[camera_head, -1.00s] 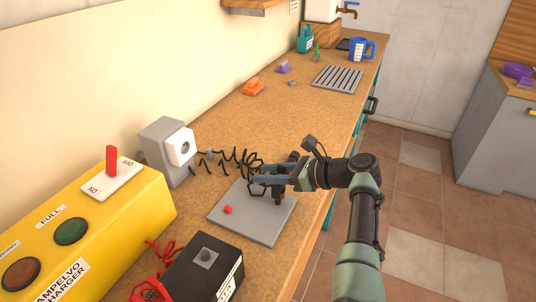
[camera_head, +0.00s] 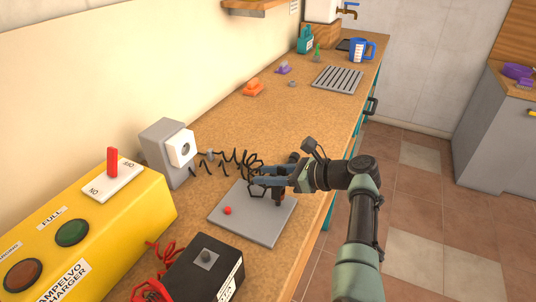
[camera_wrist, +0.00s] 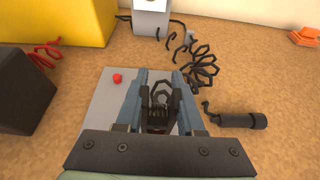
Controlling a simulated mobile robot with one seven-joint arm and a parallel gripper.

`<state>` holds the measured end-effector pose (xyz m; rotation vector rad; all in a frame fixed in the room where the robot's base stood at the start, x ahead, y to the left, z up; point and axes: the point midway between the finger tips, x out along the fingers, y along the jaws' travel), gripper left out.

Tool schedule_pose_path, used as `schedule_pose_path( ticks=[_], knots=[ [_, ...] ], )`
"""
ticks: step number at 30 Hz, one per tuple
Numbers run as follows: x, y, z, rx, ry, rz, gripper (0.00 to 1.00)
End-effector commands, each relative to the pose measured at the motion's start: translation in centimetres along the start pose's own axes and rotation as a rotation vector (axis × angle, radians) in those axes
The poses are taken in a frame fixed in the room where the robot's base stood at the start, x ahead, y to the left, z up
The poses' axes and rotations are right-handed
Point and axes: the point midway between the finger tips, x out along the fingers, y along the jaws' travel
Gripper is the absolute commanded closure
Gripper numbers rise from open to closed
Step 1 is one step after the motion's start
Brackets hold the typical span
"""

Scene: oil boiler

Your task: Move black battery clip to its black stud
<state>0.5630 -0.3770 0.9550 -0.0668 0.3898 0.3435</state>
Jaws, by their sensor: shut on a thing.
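My gripper (camera_head: 262,177) is over the grey plate (camera_head: 245,228) on the worktop. In the wrist view its two blue-grey fingers (camera_wrist: 160,92) stand on either side of a black clip (camera_wrist: 160,115), and the gripper is shut on it. The fingers hide much of the clip in the head view. A red stud (camera_head: 228,210) shows on the plate; any black stud there is hidden behind the gripper. A black box (camera_head: 213,278) near the front has a small dark knob (camera_head: 206,256) on top.
A black cylinder (camera_wrist: 240,120) lies right of the fingers by coiled black cable (camera_head: 232,160). A grey box (camera_head: 165,155) and yellow charger (camera_head: 125,215) stand left. Red cables (camera_head: 150,290) lie beside the black box.

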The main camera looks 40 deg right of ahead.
Motion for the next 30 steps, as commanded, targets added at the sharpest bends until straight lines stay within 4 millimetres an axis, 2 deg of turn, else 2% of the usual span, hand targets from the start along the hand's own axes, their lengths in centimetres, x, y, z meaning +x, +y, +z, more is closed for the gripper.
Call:
schedule_pose_path(
  ticks=[16,30],
  knots=[
    [0.0,0.0,0.0,0.0,-0.001,-0.001,1.0],
    [0.5,0.0,-1.3,-0.001,0.0,-0.001,1.0]
  ],
)
